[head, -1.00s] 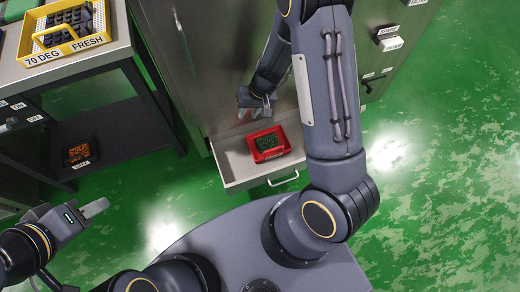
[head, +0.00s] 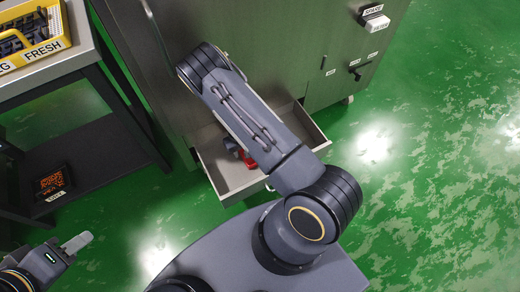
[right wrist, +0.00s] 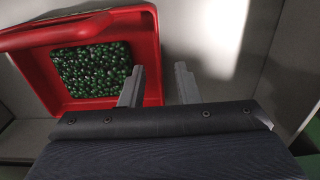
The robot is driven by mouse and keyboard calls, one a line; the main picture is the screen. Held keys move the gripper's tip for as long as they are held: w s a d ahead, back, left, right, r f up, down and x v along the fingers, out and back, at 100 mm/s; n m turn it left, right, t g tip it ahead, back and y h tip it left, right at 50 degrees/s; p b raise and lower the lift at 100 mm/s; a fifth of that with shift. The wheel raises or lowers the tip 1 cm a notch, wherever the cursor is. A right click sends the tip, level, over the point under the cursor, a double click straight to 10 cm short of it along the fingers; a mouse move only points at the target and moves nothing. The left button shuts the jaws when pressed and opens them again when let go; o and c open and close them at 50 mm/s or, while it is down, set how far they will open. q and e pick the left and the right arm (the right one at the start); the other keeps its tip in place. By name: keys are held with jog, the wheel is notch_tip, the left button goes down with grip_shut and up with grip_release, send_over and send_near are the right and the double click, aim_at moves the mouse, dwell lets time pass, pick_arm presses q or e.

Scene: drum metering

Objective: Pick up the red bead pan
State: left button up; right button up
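The red bead pan (head: 248,160) sits in the open drawer (head: 215,166). In the head view my right forearm hides most of it. In the right wrist view the pan (right wrist: 158,50) shows at the upper left, with dark green beads (right wrist: 92,68) inside. My right gripper (right wrist: 160,86) is open at the pan's right wall. One finger is over the inside of the pan, the other outside over the drawer floor. I cannot tell whether either touches the wall. My left gripper (head: 78,242) is far from the drawer, at the lower left; its finger gap is unclear.
The drawer belongs to a grey metal cabinet (head: 290,50). A bench at the left bears a yellow carrier (head: 45,50) labelled FRESH. A black tray of orange beads (head: 52,184) lies on its lower shelf. Green floor is clear at the right.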

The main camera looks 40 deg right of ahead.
jog(key=shift+f, duration=0.65)
grip_shut()
dwell(0.9)
